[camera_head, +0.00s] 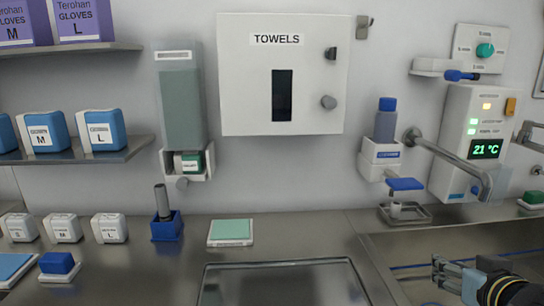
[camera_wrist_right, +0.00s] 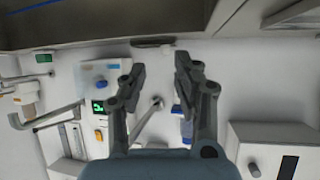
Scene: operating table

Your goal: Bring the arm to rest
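My right gripper (camera_head: 438,272) is at the lower right of the head view, over the sink area. In the right wrist view its two fingers (camera_wrist_right: 160,80) stand apart with nothing between them, so it is open and empty. It touches nothing that I can see. The wrist view looks toward the wall with the picture turned over; the temperature unit (camera_wrist_right: 98,105) and the towel box (camera_wrist_right: 275,150) show there. My left gripper is not in the head view.
A steel sink basin (camera_head: 470,240) with a faucet (camera_head: 455,160) lies at the right. A steel tray (camera_head: 285,262) sits on the counter (camera_head: 310,230). A towel dispenser (camera_head: 283,110), soap bottle (camera_head: 385,125) and temperature unit (camera_head: 472,130) hang on the wall. Boxes (camera_head: 65,228) stand left.

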